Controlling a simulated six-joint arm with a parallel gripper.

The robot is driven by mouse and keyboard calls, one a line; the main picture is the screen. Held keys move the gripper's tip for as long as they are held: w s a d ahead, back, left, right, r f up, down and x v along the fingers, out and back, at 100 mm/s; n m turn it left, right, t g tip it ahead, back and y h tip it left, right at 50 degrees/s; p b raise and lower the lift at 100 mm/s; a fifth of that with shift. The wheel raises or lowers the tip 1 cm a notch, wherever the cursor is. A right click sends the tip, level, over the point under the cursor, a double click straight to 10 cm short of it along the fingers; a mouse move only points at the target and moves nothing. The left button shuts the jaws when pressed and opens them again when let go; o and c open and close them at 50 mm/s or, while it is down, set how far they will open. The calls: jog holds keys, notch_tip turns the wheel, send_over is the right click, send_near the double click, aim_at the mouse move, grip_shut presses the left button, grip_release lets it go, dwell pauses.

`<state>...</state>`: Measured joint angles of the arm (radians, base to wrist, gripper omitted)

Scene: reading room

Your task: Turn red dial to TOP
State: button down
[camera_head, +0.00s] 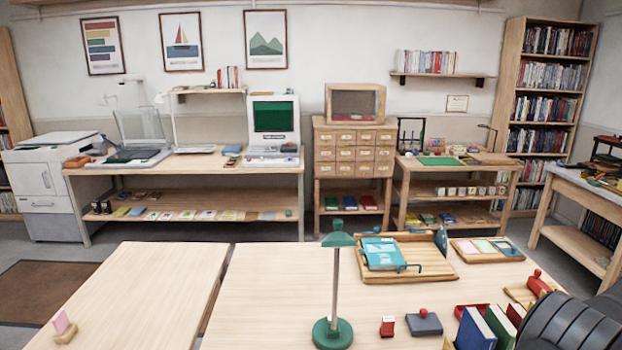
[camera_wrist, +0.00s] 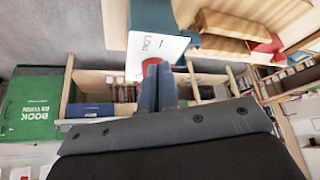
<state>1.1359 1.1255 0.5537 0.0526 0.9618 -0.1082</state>
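In the wrist view, my gripper (camera_wrist: 158,66) has its two blue-grey fingers side by side with no clear gap between the tips. My gripper is not visible in the head view, and I cannot pick out the dial there.
In the wrist view, a green box (camera_wrist: 30,105) is at left.

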jog(key=shift+a, duration=0.3)
notch_tip(320, 180, up, 6)
dwell(0.4)
jog(key=shift+s, duration=0.1)
jog(key=shift+s+d+f, duration=0.3)
jog(key=shift+s+f, duration=0.1)
jog(key=shift+f, duration=0.6)
jog(key=shift+s+d+f, duration=0.25)
jog(key=shift+s+f, duration=0.1)
jog(key=shift+f, duration=0.7)
jog(key=shift+s+d+f, duration=0.3)
jog(key=shift+s+f, duration=0.1)
jog(key=shift+f, duration=0.6)
jog(key=shift+w+d+r, duration=0.1)
jog(key=shift+w+d, duration=0.05)
jog(key=shift+w, duration=0.1)
